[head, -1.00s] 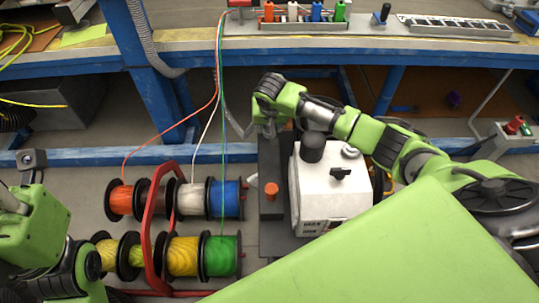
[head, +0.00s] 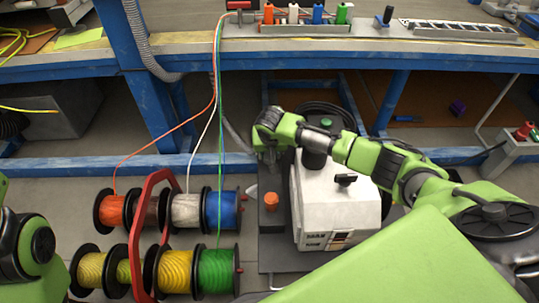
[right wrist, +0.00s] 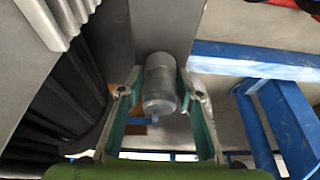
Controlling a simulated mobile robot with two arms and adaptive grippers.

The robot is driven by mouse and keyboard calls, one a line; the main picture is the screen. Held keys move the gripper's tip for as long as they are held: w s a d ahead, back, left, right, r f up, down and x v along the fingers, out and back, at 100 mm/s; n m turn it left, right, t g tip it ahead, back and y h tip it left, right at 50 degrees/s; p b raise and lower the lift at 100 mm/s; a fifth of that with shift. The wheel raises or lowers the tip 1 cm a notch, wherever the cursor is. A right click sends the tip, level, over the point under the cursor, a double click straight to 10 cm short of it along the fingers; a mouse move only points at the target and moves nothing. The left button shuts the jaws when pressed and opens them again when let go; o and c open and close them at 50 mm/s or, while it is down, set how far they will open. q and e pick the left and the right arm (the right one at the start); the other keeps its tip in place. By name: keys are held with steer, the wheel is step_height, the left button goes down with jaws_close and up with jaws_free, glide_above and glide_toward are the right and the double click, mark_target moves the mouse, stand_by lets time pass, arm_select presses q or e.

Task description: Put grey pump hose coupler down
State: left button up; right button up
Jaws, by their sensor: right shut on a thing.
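The grey pump hose coupler (right wrist: 160,84) is a metallic cylinder between the two fingers of my right gripper (right wrist: 160,95) in the right wrist view. The gripper is shut on it. In the head view my right gripper (head: 268,160) points down, behind the orange cap and left of the white pump box (head: 336,212). The coupler is hard to make out there, and I cannot tell whether it touches anything. A grey hose (head: 235,138) runs down toward this gripper. At the left edge only a part of my left arm shows; its gripper is out of frame.
The orange cap (head: 271,201) stands on the dark base (head: 278,252) beside the pump box. Wire spools (head: 221,210) in a red frame (head: 140,230) stand to the left, with wires rising to the blue workbench (head: 400,85). A blue rail crosses behind the gripper.

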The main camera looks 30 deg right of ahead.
steer(key=o, duration=1.2)
steer(key=shift+f, duration=0.1)
steer(key=shift+o, duration=0.2)
